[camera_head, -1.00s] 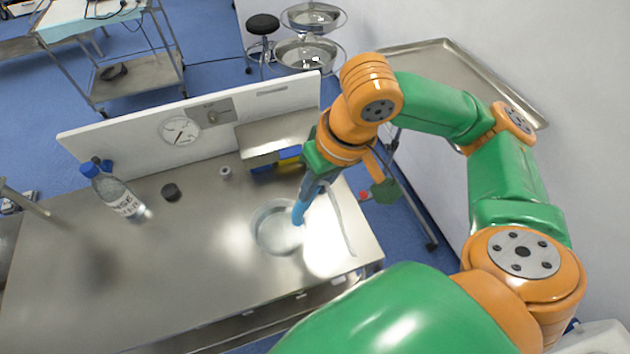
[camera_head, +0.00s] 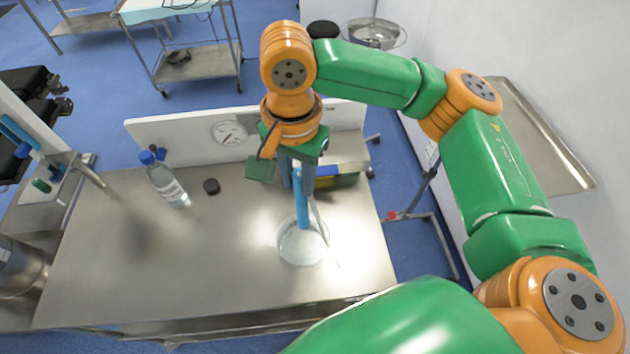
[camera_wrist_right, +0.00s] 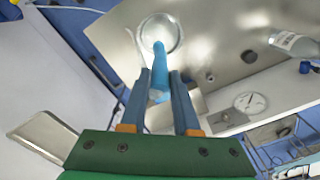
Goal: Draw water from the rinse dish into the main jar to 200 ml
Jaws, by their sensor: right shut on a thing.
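My right gripper (camera_head: 298,180) is shut on a blue suction wand (camera_head: 302,208) above the steel table. The wand points down, and its lower end is over or in the round rinse dish (camera_head: 290,250); I cannot tell if it touches the water. In the right wrist view the wand (camera_wrist_right: 158,72) runs from between the fingers (camera_wrist_right: 160,100) to the edge of the dish (camera_wrist_right: 172,26). A pale thin tube hangs beside the wand. I cannot make out the main jar. My left gripper is not in view.
A clear bottle with a blue cap (camera_head: 168,185) and a small black cap (camera_head: 211,186) are on the table (camera_head: 150,270) to the left. A white backboard (camera_head: 180,144) with a round gauge (camera_head: 229,133) stands behind. A metal canister (camera_head: 20,268) is at the far left. The table's middle is clear.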

